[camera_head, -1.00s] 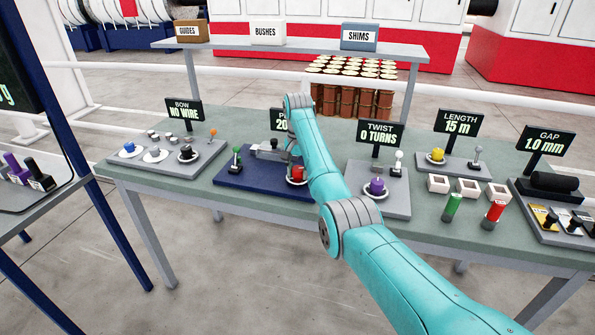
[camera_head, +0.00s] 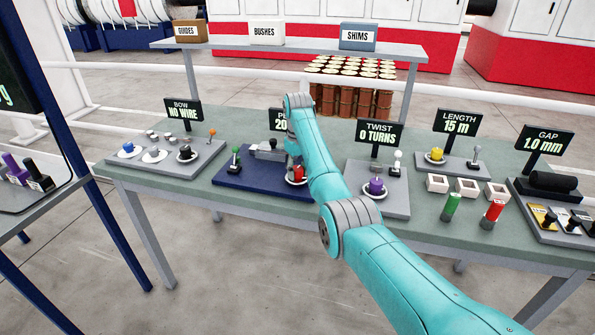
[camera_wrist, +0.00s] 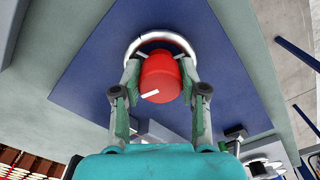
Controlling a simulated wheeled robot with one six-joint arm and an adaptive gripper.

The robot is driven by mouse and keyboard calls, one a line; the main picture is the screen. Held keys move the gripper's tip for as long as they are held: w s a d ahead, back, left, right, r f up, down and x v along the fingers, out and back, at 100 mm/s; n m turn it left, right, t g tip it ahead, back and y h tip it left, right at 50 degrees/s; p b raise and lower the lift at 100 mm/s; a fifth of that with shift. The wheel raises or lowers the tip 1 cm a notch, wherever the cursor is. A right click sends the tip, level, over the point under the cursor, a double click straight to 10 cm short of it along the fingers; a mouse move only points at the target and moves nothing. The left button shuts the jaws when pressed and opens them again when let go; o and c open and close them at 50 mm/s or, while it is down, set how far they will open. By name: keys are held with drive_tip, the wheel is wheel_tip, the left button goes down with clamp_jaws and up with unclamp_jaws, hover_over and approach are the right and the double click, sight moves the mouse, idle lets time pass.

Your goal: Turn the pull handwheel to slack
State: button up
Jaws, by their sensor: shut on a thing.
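The pull handwheel has a red knob (camera_wrist: 161,76) with a white mark and a pale ring (camera_wrist: 183,42) around its base. It sits on a dark blue plate (camera_wrist: 95,75). In the head view the red knob (camera_head: 297,174) shows only in part, behind my arm. My gripper (camera_wrist: 160,78) is over the knob, with one finger on each side, shut on it. The pull sign (camera_head: 279,119) behind it is partly hidden by my arm; only its left part, with "20", can be read.
On the same blue plate stand a green-knobbed lever (camera_head: 235,158) and a grey block device (camera_head: 268,150). The twist station with a purple knob (camera_head: 376,187) is close on the right. The bow station (camera_head: 160,155) is on the left.

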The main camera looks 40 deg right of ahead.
sight(298, 169)
drive_tip(key=shift+n, duration=1.3)
drive_tip(key=o, duration=1.1)
drive_tip(key=shift+o, duration=0.2)
wheel_tip(298, 169, up, 8)
drive_tip(key=shift+f, duration=0.25)
drive_tip(key=shift+s, duration=0.1)
